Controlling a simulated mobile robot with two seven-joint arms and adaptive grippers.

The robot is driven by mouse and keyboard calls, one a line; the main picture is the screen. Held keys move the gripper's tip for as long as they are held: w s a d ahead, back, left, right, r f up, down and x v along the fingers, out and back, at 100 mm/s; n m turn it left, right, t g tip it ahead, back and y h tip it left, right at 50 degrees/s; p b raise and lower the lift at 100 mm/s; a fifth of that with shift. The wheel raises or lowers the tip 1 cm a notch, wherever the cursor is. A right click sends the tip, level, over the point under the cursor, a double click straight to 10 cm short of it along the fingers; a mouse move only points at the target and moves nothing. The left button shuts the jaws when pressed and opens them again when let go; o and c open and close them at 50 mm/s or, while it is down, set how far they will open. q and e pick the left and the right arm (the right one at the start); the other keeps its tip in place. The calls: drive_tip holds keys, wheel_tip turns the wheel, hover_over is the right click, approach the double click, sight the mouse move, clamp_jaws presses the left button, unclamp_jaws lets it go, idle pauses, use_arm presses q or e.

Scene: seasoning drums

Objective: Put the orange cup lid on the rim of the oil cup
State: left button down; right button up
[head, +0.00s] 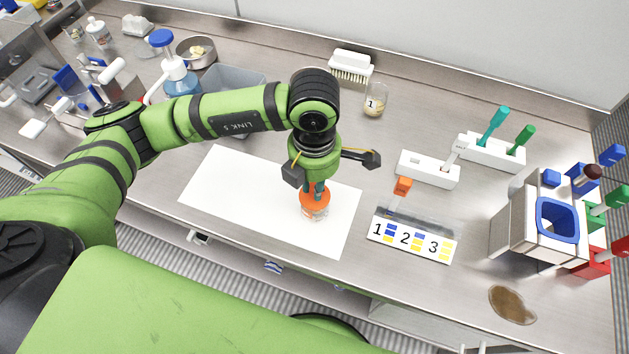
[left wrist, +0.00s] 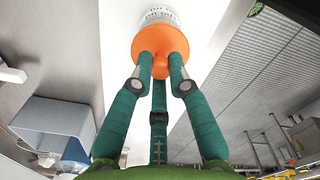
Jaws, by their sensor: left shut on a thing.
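The orange cup lid (head: 314,197) is pinched in the teal fingers of my left gripper (head: 316,187), which points down over the white mat (head: 230,198). Directly below the lid is a clear cup (head: 315,214), which I take as the oil cup, standing on the mat. The lid covers the cup's top in the head view; I cannot tell whether it rests on the rim or is just above it. In the left wrist view the three fingers close around the orange lid (left wrist: 160,45), with the pale cup (left wrist: 160,15) beyond it. My right gripper is not in view.
A small glass labelled 1 (head: 375,100) stands behind, near a white brush (head: 350,66). A numbered 1-2-3 rack (head: 412,238) is right of the mat. A clear grey bin (head: 232,80) is behind my left arm. The mat's left part is bare.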

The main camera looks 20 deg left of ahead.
use_arm(q)
drive_tip(key=shift+f, duration=0.2)
drive_tip(key=c, duration=1.2)
unclamp_jaws()
drive_tip(key=shift+r, duration=0.1)
drive_tip(key=shift+r, duration=0.1)
drive_tip(key=shift+r+p, duration=0.55)
drive_tip(key=shift+p, duration=0.15)
wheel_tip(320, 180, up, 3)
drive_tip(key=shift+w+b, duration=0.1)
drive_tip(key=shift+b, duration=1)
wheel_tip(320, 180, up, 8)
drive_tip(key=b, duration=0.1)
drive_tip(key=shift+r+b, duration=0.2)
drive_tip(key=shift+b, duration=0.15)
